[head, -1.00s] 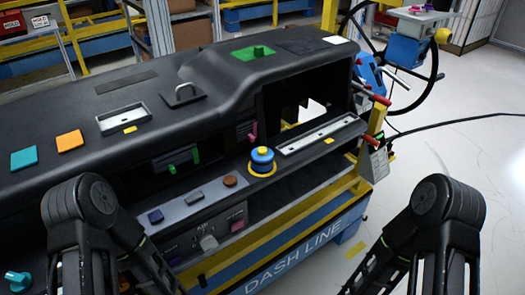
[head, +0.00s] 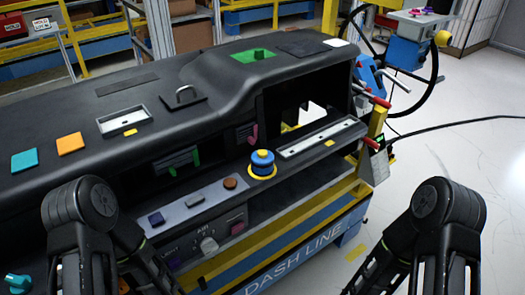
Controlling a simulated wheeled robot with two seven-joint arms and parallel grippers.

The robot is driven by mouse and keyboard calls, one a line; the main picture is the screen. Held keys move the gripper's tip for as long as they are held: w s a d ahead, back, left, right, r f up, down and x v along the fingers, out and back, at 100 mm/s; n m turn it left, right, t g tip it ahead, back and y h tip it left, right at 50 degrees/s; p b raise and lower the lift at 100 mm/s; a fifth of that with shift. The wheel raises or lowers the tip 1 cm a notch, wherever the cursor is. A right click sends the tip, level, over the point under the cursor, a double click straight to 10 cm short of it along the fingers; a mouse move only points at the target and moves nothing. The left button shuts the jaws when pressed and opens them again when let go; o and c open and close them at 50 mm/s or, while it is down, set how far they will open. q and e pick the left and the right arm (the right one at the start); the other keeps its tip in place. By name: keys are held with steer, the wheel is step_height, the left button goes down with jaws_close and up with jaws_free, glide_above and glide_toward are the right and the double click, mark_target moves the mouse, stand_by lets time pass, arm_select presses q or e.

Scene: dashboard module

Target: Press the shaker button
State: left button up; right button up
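No label saying "shaker" is readable, so I cannot tell which control is the shaker button. On the sloping grey strip (head: 178,215) of the black dashboard module sit a dark blue button (head: 156,219), a grey rocker-like button (head: 195,202) and a brown round button (head: 230,183). A blue and yellow round piece (head: 263,163) stands in a yellow ring to their right. Below the strip, a panel marked AIR has a grey knob (head: 208,244) and a pink button (head: 237,228); a purple button (head: 173,262) shows further left. Both my arms enter at the bottom; neither gripper shows.
The module's top carries a teal tile (head: 24,160), an orange tile (head: 70,144), a grey tray (head: 123,120) and a green plate (head: 253,56). A blue and yellow DASH LINE stand (head: 292,266) supports it. Red clamp handles (head: 373,97) stick out at right. Open floor lies right.

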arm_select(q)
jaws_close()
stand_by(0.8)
